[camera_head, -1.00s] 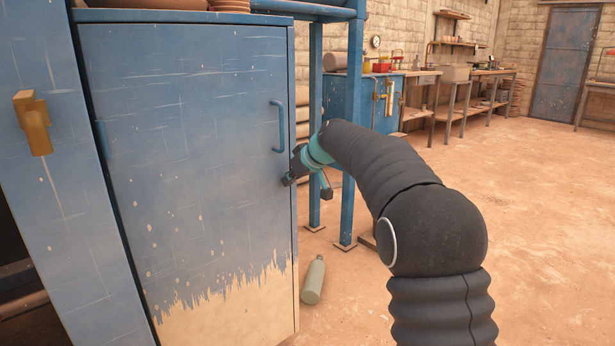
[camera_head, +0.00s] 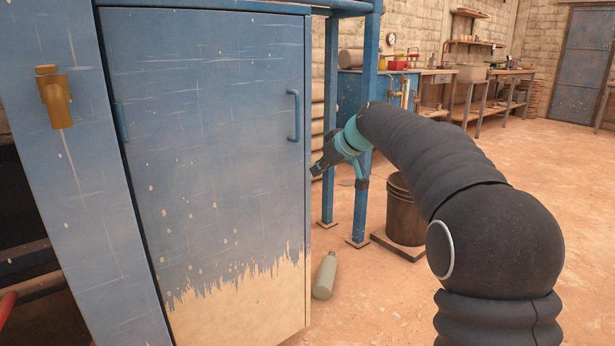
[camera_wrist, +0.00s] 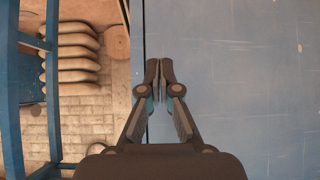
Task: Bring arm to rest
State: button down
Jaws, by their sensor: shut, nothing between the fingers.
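My gripper (camera_head: 318,170) is at the end of my black, sleeved arm, just right of the blue cabinet door (camera_head: 215,140) in the head view. The door is shut and has a blue handle (camera_head: 294,116) near its right edge. The gripper is apart from the handle, a little below and to the right of it. In the wrist view, the gripper's fingers (camera_wrist: 159,72) are together with nothing between them. Behind them is a blue panel (camera_wrist: 235,80), and the gripper looks along its left edge.
A brown bucket (camera_head: 404,212) stands behind my arm near the blue frame posts (camera_head: 364,200). Stacked sacks (camera_wrist: 76,58) show at left in the wrist view. Open floor (camera_head: 585,230) lies to the right.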

jog(key=v, duration=0.7)
jog(key=s+d+f+m+g+h+p, duration=0.1)
jog(key=s+d+f+m+h, duration=0.15)
jog(key=s+f, duration=0.25)
jog(key=s+d+f+m+g+h, duration=0.1)
jog(key=s+d+f+m, duration=0.25)
jog(key=s+f, duration=0.2)
jog(key=s+d+m+h+p, duration=0.1)
jog(key=s+d+p, duration=0.2)
jog(key=s, duration=1.2)
jog(key=s+d+m+h+p, duration=0.1)
jog(key=s+d+p, duration=0.3)
jog(key=s, duration=1.1)
jog(key=shift+s+d+m+t+h, duration=0.3)
jog(key=shift+s+d+m+h, duration=0.1)
jog(key=shift+d+h, duration=0.15)
jog(key=shift+r, duration=0.1)
